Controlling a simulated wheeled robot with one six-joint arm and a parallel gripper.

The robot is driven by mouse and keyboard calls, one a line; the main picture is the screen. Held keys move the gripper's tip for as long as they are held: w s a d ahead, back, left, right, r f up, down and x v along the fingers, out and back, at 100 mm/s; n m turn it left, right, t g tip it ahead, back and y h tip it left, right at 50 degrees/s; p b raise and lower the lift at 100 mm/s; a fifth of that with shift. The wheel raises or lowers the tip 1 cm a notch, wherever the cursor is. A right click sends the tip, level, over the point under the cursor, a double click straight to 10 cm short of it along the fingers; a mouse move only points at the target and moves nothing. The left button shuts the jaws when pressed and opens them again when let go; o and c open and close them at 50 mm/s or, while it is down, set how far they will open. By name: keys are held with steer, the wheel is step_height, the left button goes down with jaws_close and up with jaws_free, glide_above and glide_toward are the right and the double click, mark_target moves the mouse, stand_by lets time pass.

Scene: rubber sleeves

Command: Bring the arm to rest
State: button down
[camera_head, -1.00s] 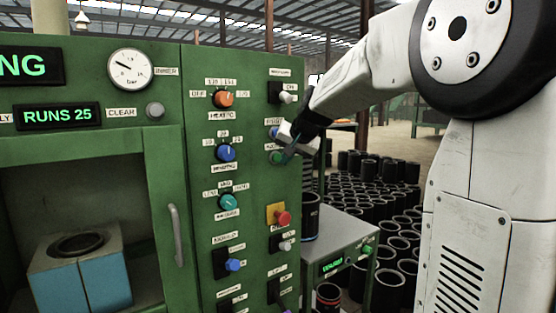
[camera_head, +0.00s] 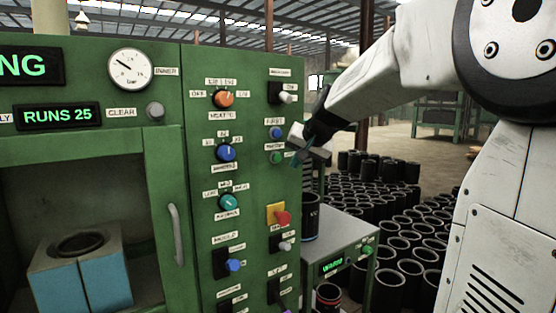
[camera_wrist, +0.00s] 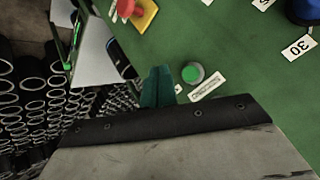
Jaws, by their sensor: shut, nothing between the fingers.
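My gripper (camera_head: 297,156) is shut and empty, just off the right edge of the green machine panel (camera_head: 195,120) in the head view. Its closed teal fingertips (camera_wrist: 158,85) show in the wrist view, beside a green button (camera_wrist: 192,73) with a white label. In the head view the green button (camera_head: 277,157) and the blue button (camera_head: 275,132) above it are both clear of my fingers. My arm reaches in from the right.
The panel carries an orange knob (camera_head: 223,98), blue and teal knobs, and a red mushroom button (camera_head: 282,217) on yellow. A small grey bench unit (camera_head: 350,240) stands right of it. Many black rubber sleeves (camera_head: 400,225) stand on the floor behind. A door handle (camera_head: 176,234) protrudes at left.

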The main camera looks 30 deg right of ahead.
stand_by(0.7)
steer(key=s+a+f+n+g, duration=0.2)
steer(key=s+a+f, duration=0.3)
steer(key=s, duration=0.6)
steer(key=s+a+f+n+g, duration=0.3)
steer(key=s+a+f, duration=0.2)
steer(key=s, duration=0.6)
steer(key=s+a+f+n+g, duration=0.2)
steer(key=s+a+f+n, duration=0.1)
steer(key=s+a, duration=0.6)
steer(key=shift+s+f+g+y, duration=0.3)
steer(key=shift+s+f, duration=0.6)
steer(key=shift+s, duration=0.05)
